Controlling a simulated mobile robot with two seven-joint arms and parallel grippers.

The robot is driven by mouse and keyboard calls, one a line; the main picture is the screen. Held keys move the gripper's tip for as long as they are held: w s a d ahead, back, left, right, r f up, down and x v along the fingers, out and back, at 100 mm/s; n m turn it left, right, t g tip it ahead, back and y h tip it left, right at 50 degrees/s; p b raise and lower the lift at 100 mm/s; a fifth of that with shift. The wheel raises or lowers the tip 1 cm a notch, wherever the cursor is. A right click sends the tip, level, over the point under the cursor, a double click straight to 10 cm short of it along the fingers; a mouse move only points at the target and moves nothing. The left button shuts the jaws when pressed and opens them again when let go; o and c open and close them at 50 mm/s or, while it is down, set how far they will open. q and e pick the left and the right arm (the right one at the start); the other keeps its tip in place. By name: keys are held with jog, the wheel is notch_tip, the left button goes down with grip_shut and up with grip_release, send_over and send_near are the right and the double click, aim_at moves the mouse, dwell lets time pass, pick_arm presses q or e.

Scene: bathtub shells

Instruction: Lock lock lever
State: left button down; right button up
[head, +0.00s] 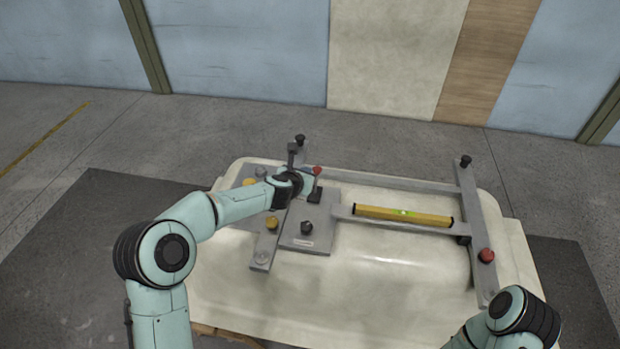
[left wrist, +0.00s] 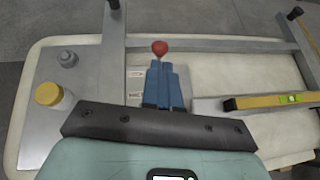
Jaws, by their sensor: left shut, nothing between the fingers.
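A lever with a red ball knob (head: 317,170) stands on the left part of the grey metal frame (head: 400,183). The red knob also shows in the left wrist view (left wrist: 160,47), directly beyond my fingertips; its stem is hidden behind the fingers. My left gripper (head: 310,172) is shut and empty, with its blue fingers together (left wrist: 163,66) at the knob. Whether they touch it I cannot tell. A second red knob (head: 486,255) sits on the frame's right bar, far from my left gripper. My right arm shows at the lower right, its gripper out of view.
The frame lies on a cream bathtub shell (head: 380,290). A yellow spirit level (head: 403,215) rests on the frame's middle bar. Yellow knobs (head: 272,222), a black knob (head: 307,228) and black upright handles (head: 466,161) stick up. The shell's front surface is clear.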

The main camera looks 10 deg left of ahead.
pick_arm(q)
jog(key=r, duration=0.1)
jog(key=s+r, duration=0.1)
jog(key=r, duration=0.1)
jog(key=s+a+r, duration=0.1)
jog(key=shift+r+p, duration=0.2)
jog(key=shift+p, duration=0.15)
pick_arm(e)
jog(key=shift+w+a+r, duration=0.1)
jog(key=shift+w+r, duration=0.45)
jog(key=shift+w, duration=0.25)
